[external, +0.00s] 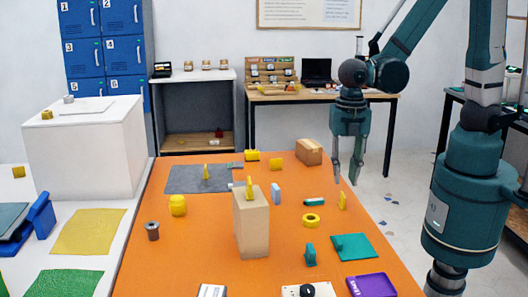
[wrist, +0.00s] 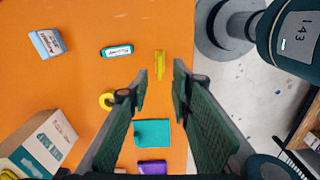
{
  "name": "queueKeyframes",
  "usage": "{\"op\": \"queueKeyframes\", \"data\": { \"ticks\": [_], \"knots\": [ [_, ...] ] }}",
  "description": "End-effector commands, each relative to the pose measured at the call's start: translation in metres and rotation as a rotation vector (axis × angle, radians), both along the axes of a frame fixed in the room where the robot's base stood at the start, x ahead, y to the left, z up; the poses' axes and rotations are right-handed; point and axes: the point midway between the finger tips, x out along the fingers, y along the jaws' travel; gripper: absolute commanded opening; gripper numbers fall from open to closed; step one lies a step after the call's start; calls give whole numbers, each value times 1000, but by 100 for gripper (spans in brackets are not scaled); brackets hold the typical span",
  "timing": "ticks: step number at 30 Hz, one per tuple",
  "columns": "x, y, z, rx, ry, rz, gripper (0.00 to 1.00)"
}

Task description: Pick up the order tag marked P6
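No P6 marking is legible. Three slim yellow upright pieces could be order tags: one on the orange table's right side (external: 342,200), one on the grey mat (external: 205,171), and one on top of the tall cardboard box (external: 249,188). My gripper (external: 345,178) is open and empty, pointing down above the table's right side, close to the first yellow piece. In the wrist view that yellow piece (wrist: 159,64) lies just beyond the gap between my fingertips (wrist: 159,86), not touching them.
A teal marker-like piece (external: 314,202), a yellow tape ring (external: 311,219), a teal pad (external: 354,247) and a purple box (external: 371,285) lie nearby. The tall box (external: 252,225) stands left. The table's right edge is close; floor lies beyond.

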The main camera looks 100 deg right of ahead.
Motion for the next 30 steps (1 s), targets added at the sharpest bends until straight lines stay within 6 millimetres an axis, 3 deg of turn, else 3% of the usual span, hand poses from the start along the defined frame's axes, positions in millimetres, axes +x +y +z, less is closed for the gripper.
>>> {"op": "queueKeyframes", "data": {
  "ticks": [8,21,30],
  "knots": [
    [0,0,0,0,0,-1,22],
    [1,0,-24,0,-1,-2,22],
    [0,0,-26,0,-1,-2,22]
  ]
}}
